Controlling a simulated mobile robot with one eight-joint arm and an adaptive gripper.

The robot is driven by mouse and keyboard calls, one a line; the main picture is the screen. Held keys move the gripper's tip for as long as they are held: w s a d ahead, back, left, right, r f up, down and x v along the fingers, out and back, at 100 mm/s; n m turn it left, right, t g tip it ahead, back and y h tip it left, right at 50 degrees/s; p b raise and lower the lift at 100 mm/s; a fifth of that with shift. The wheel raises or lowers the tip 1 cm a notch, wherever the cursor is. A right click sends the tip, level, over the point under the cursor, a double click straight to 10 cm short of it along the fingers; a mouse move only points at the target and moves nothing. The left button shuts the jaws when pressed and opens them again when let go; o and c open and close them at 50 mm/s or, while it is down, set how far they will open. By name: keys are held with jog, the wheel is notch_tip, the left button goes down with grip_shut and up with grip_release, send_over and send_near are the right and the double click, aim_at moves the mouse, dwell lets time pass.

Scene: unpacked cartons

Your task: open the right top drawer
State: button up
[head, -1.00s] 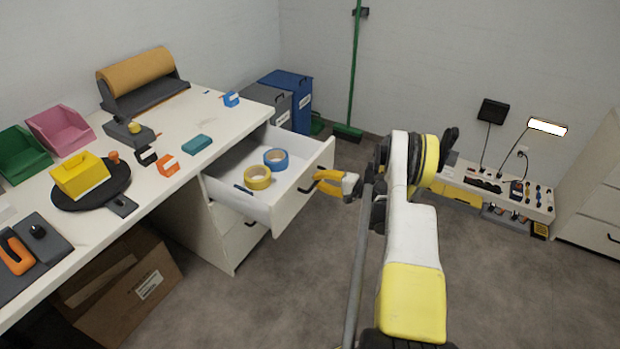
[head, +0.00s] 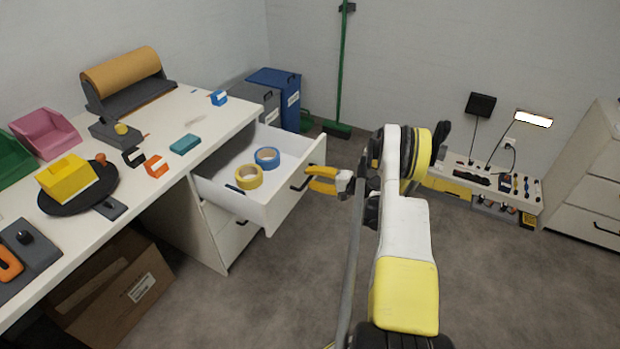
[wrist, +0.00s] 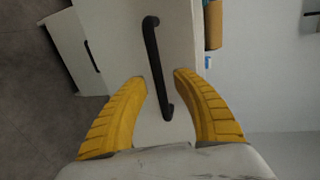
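The top drawer (head: 283,212) of the white desk's right-hand unit is pulled well out. Inside it lie a yellow tape roll (head: 249,177), a blue tape roll (head: 267,157) and a small dark blue item. My gripper (head: 312,179) is just in front of the drawer front, by its black handle (head: 303,181). In the wrist view my gripper (wrist: 161,75) has its yellow fingers spread apart. The black handle (wrist: 152,45) runs between and beyond the fingertips there, and neither finger visibly closes on it.
Closed drawers (head: 230,240) are below. The desk top (head: 165,205) holds a yellow box, a paper roll and small tools. A cardboard box (head: 110,290) sits under the desk. Another drawer cabinet (head: 590,190) stands at far right. The floor around my arm is clear.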

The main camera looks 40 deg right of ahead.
jog(key=v, duration=1.1)
jog(key=shift+s, duration=0.25)
